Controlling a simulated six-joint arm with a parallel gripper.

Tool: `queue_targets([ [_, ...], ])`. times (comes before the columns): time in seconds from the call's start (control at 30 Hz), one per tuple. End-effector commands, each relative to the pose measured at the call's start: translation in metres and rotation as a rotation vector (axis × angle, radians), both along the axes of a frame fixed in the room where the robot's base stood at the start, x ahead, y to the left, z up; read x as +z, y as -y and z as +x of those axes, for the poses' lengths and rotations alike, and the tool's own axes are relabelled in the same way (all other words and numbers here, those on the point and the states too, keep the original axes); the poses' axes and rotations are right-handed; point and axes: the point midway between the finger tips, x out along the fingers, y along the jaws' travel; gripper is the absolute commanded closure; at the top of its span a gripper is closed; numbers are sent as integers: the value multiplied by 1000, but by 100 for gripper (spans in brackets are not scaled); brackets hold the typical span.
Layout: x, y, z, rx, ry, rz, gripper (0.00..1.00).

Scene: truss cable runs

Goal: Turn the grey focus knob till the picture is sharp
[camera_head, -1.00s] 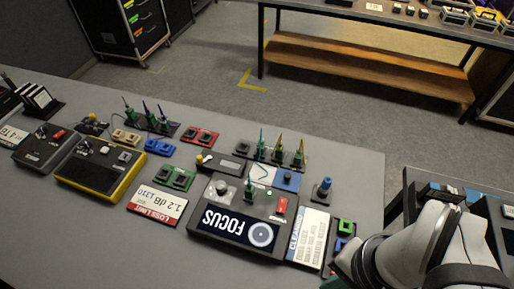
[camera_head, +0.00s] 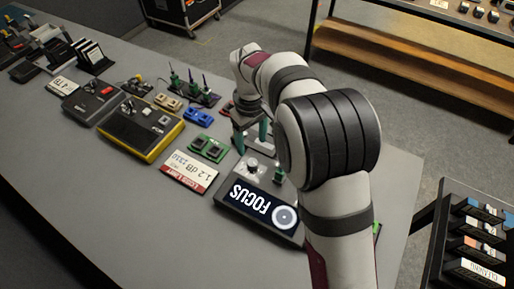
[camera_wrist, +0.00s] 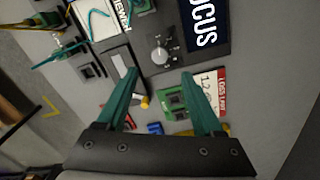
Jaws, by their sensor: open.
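The grey focus knob (camera_head: 252,165) stands on the dark focus box (camera_head: 228,196), above its lit screen (camera_head: 264,207). The screen shows the word FOCUS and a pale ring; I cannot tell how sharp the ring is. My gripper (camera_head: 251,143) is open, with green fingers pointing down just behind the knob. In the wrist view the knob (camera_wrist: 160,56) is a round grey dial with a pale pointer line. It lies just beyond the gap between my empty fingertips (camera_wrist: 158,75), apart from both. My arm hides the box's right side in the head view.
A green two-socket block (camera_head: 209,148) and a loss limit card (camera_head: 188,171) lie left of the box. A yellow-edged device (camera_head: 140,132) stands farther left. The front tabletop is clear.

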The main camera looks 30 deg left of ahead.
Motion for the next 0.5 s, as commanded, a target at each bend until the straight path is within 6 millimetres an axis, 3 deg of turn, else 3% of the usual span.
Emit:
queue_targets([
  [0.1,-36,1,-1,-1,-3,-2,31],
  [0.2,-59,1,0,-2,-3,-2,31],
  [0.33,-77,1,0,-2,-1,0,31],
  [0.5,-85,0,0,-3,1,2,31],
])
